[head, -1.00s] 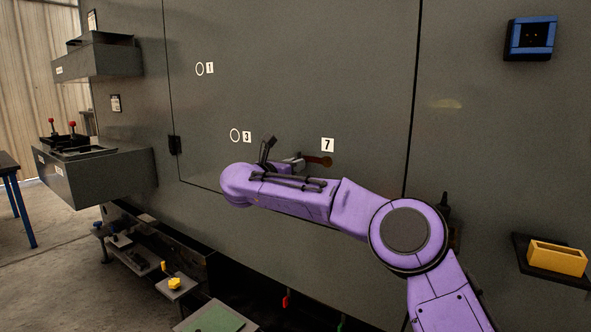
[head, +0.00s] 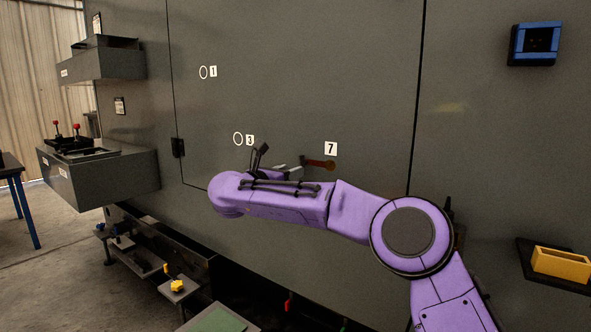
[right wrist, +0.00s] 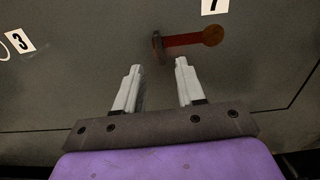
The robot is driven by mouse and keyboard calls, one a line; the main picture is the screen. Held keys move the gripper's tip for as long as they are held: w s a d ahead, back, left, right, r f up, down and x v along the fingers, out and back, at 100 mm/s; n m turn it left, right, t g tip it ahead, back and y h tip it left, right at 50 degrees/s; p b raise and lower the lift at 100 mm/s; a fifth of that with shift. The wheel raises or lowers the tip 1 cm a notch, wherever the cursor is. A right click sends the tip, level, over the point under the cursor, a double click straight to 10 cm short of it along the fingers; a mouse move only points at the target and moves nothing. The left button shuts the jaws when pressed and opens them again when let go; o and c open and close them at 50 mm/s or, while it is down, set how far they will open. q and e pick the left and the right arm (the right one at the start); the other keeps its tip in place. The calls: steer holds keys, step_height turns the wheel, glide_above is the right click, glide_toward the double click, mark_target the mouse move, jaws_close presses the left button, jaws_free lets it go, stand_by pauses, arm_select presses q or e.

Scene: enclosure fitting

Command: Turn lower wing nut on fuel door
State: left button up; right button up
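The fuel door (head: 300,80) is a large grey panel with labels 1, 3 and 7. Just below label 7 (head: 330,149) is a red-brown lever-like piece (head: 320,164), which I take for the lower wing nut. In the right wrist view it lies roughly level (right wrist: 190,40), with a round right end and a dark block at its left end. My right gripper (head: 292,170) is left of and slightly below it in the head view, partly hidden by my purple arm. In the right wrist view my gripper (right wrist: 157,68) is open and empty, its fingertips short of the piece. My left gripper is out of view.
A blue-framed box (head: 533,44) is on the panel at upper right. A yellow block (head: 560,263) sits on a dark shelf at lower right. Grey boxes (head: 100,180) jut out at left.

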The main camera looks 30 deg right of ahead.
steer(key=v, duration=0.7)
steer(key=shift+p, duration=0.35)
